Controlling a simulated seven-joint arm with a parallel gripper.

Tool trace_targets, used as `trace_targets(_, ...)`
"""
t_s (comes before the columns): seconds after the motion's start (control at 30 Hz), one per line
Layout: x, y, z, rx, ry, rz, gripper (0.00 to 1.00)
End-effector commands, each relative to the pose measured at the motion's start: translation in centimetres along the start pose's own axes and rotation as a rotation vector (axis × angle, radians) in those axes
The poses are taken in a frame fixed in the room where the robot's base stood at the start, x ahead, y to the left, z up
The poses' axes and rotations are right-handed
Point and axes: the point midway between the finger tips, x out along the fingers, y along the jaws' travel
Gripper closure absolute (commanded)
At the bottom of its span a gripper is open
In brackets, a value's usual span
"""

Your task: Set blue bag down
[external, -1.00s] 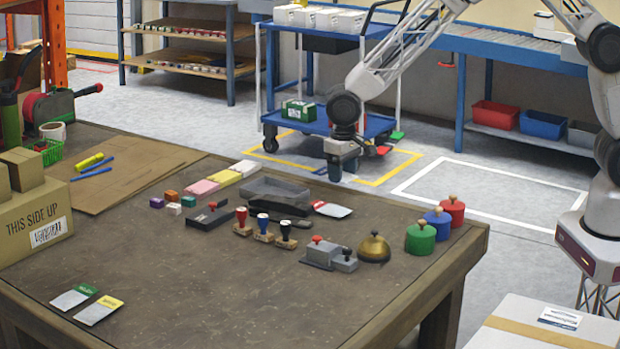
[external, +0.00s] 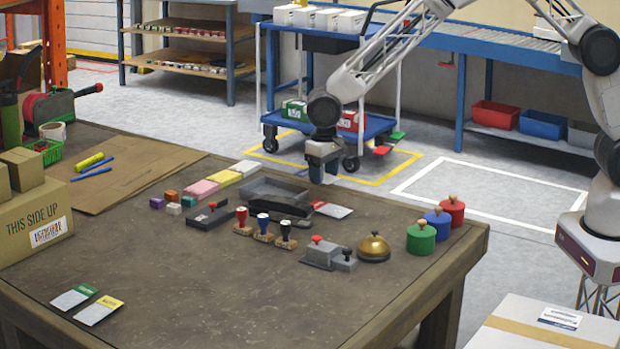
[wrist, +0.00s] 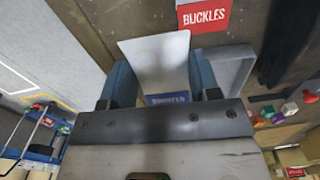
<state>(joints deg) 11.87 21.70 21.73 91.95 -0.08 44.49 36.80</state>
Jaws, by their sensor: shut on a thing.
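My gripper (wrist: 160,88) is shut on the blue bag (wrist: 158,60), a pale flat packet with a blue label, held between the two fingers in the wrist view. In the external view my gripper (external: 323,172) hangs beyond the far side of the grey tray (external: 262,186), and the bag there is mostly hidden. The tray's pale edge (wrist: 236,62) shows just right of the fingers in the wrist view. A bag with a red label (external: 332,210) lies on the table near the tray; its label reads BUCKLES in the wrist view (wrist: 204,16).
Green-labelled (external: 74,297) and yellow-labelled (external: 99,311) bags lie at the front left of the table. Stamps (external: 264,230), a brass bell (external: 374,247) and coloured knobbed weights (external: 437,222) stand nearby. The table's front middle (external: 200,285) is clear.

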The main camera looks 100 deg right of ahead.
Motion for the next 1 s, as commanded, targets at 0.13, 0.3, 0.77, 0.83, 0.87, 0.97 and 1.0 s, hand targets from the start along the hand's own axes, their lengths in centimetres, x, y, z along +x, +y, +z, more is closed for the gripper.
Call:
trace_targets(0.13,0.3,-1.2,-1.6,0.0,-0.001,0.001,0.71)
trace_targets(0.3,0.5,-2.5,-3.4,0.0,0.0,0.0,0.71)
trace_targets(0.77,1.0,-5.9,-7.8,0.0,-0.001,0.001,0.71)
trace_targets(0.83,1.0,-6.2,-8.3,0.0,-0.001,0.0,0.71)
trace_targets(0.87,1.0,-6.4,-8.5,0.0,0.0,0.0,0.71)
trace_targets(0.97,1.1,-6.7,-8.8,0.0,0.0,0.0,0.71)
trace_targets(1.0,1.1,-6.7,-8.9,0.0,0.0,0.0,0.71)
